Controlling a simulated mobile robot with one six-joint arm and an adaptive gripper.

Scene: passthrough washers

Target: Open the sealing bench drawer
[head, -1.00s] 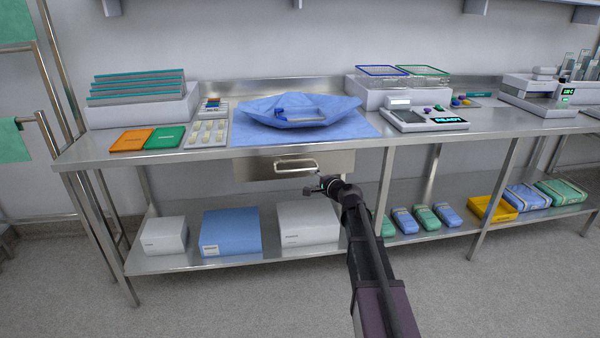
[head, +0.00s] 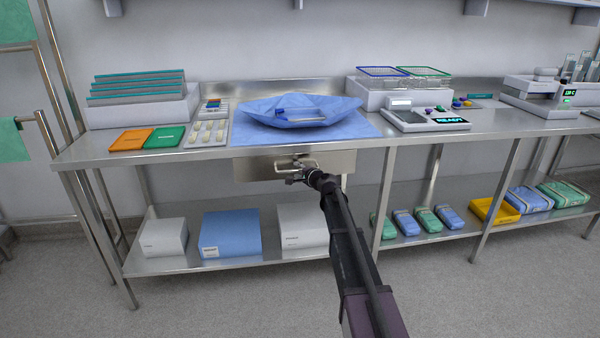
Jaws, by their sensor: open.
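The sealing bench drawer (head: 252,168) is a steel front under the left part of the bench top (head: 330,150), and it looks closed. Its bar handle (head: 283,164) is on the middle of the front. My gripper (head: 293,177) is open at the handle, over its lower right part in the head view. It hides part of the handle. I cannot tell whether the fingers are around the handle or just in front of it.
A blue wrapped bundle (head: 300,108) lies on the bench above the drawer. White boxes (head: 164,237) and a blue box (head: 231,233) stand on the lower shelf (head: 190,262). A bench leg (head: 384,200) stands right of the drawer. The floor in front is clear.

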